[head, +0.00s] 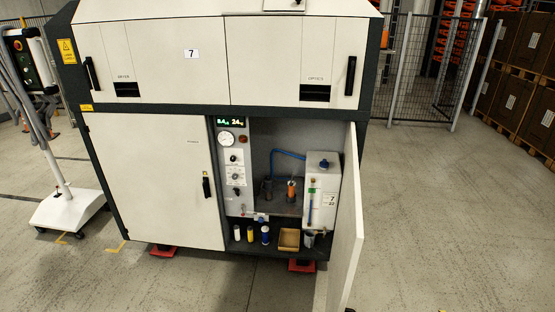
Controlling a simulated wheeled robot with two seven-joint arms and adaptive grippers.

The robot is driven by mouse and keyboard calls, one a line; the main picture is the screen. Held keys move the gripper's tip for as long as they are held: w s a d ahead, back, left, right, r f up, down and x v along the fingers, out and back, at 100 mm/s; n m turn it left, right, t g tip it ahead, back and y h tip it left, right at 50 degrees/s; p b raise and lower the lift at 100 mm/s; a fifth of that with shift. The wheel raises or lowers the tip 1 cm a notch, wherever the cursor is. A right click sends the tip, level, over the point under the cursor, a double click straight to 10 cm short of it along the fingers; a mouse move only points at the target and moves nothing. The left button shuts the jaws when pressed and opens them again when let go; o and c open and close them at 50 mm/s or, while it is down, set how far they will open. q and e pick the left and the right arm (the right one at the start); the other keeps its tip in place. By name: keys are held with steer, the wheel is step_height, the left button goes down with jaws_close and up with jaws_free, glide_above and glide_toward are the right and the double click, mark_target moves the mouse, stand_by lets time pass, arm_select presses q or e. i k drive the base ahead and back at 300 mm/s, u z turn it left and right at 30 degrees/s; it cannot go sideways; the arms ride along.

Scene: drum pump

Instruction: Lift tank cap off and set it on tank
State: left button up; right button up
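The white tank (320,200) stands upright at the right of the open lower compartment of a large machine. A dark blue cap (324,163) sits on its top. Neither of my grippers shows in the head view.
The open door (346,220) stands out along the right of the compartment, close to the tank. A blue hose (288,154) and an orange item (291,190) are left of it. Bottles and an open box (289,239) stand on the shelf below. The floor in front is clear.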

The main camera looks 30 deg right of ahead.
mark_target(324, 164)
steer(key=u, duration=0.15)
steer(key=i, duration=1.35)
steer(key=z, duration=0.75)
